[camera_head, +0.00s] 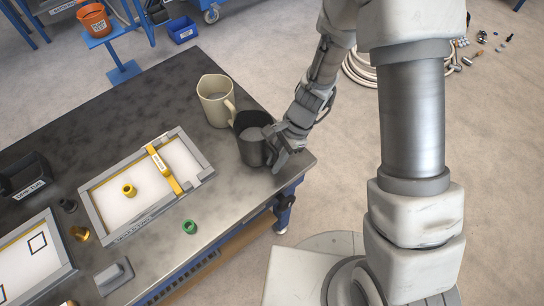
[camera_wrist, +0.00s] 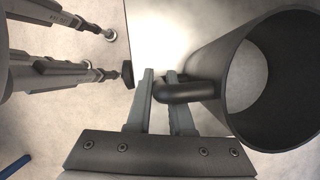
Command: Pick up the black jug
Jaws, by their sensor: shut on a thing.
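The black jug (camera_head: 250,148) is near the right corner of the dark table (camera_head: 150,105). It looks upright in the head view. I cannot tell whether its base touches the table. My gripper (camera_head: 270,140) reaches in from the right and is shut on the jug's handle. In the wrist view, my gripper (camera_wrist: 160,78) has the dark handle (camera_wrist: 190,91) between its two fingers. The black jug (camera_wrist: 226,62) fills the right side there, with its round opening facing right. My fingers partly hide the jug's right side in the head view.
A cream jug (camera_head: 213,100) stands just behind the black jug, very close to it. A grey-framed tray (camera_head: 105,215) with a yellow bar (camera_head: 163,168) lies to the left. A green ring (camera_head: 189,227) lies near the front edge.

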